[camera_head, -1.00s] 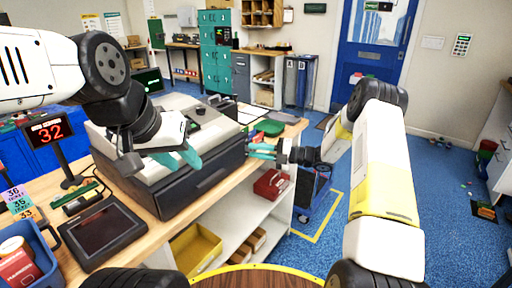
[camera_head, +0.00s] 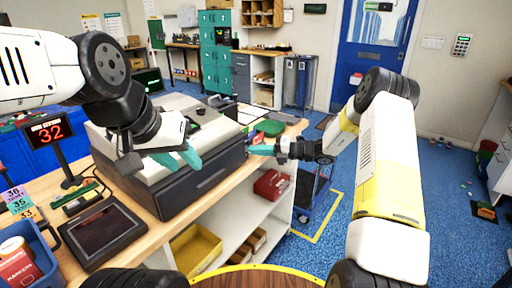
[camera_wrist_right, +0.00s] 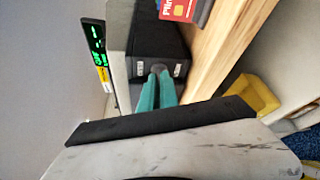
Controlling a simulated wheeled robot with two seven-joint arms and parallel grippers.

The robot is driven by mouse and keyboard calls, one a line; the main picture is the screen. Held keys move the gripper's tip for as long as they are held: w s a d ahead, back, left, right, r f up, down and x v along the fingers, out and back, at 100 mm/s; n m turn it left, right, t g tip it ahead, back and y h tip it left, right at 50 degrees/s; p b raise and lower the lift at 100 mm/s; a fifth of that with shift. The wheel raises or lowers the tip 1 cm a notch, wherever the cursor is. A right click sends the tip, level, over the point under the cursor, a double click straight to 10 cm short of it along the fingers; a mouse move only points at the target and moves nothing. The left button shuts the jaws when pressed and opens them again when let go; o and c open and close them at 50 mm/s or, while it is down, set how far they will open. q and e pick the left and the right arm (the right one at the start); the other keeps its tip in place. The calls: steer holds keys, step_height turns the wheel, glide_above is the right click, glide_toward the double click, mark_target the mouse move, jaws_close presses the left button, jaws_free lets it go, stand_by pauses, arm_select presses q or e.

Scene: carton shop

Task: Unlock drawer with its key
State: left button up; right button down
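The drawer unit (camera_head: 205,180) is a wide dark grey box with a light top on the wooden counter. Its long front looks closed. In the right wrist view its dark end face (camera_wrist_right: 142,45) carries small white labels and a round grey piece (camera_wrist_right: 158,67). My right gripper (camera_head: 252,149) is at the unit's right end. Its teal fingers (camera_wrist_right: 158,80) are close together at the grey piece, which looks like the key at its lock; the fingers hide most of it. My left gripper (camera_head: 182,160) hangs over the unit's left part, open and empty, its teal fingers apart.
A tablet (camera_head: 104,233), a number display (camera_head: 48,131) and a blue bin (camera_head: 32,258) stand on the counter at left. A yellow tray (camera_head: 196,250) and a red box (camera_head: 271,184) sit on shelves below.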

steer(key=n+t+h, duration=0.1)
steer(key=n, duration=0.2)
steer(key=n+t+h, duration=0.1)
steer(key=n+h, duration=0.1)
steer(key=n, duration=0.1)
steer(key=s+n+t+h, duration=0.1)
steer(key=n+h, duration=0.1)
steer(key=n, duration=0.2)
steer(key=shift+a+r, duration=0.2)
steer(key=shift+a, duration=0.05)
steer(key=shift+w+t, duration=0.1)
steer(key=shift+t, duration=0.2)
stand_by(0.4)
steer(key=c, duration=1.6)
jaws_free()
steer(key=shift+a+r, duration=0.1)
